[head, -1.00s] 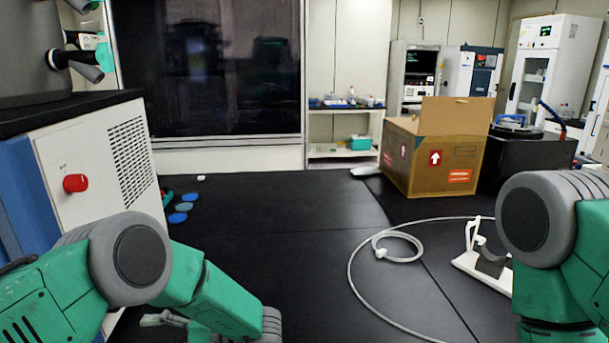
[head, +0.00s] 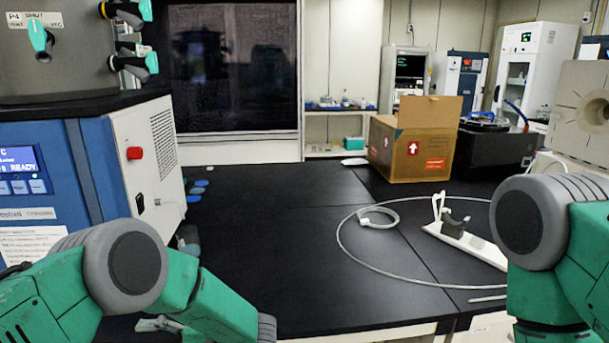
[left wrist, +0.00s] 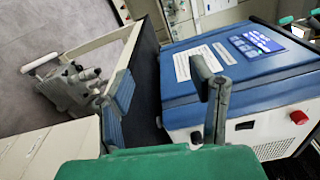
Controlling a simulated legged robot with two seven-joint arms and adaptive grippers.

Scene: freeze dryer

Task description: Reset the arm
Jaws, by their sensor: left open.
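In the left wrist view my left gripper (left wrist: 162,78) is open, its two dark fingers apart with nothing between them. Beyond it stands the blue and white freeze dryer (left wrist: 225,65), with a lit screen and a red knob; the gripper looks clear of it. In the head view the freeze dryer (head: 92,150) is at the left, its display reading READY. My left arm (head: 140,270) comes in at the lower left, bent, and its gripper cannot be made out clearly there. My right arm (head: 535,230) is at the right edge; its gripper is out of frame.
The black bench (head: 275,240) is largely clear in the middle. A white cable (head: 345,255) loops near a white stand (head: 465,240). A cardboard box (head: 415,150) stands at the back right. Grey pump-like equipment (left wrist: 72,92) is at the left in the wrist view.

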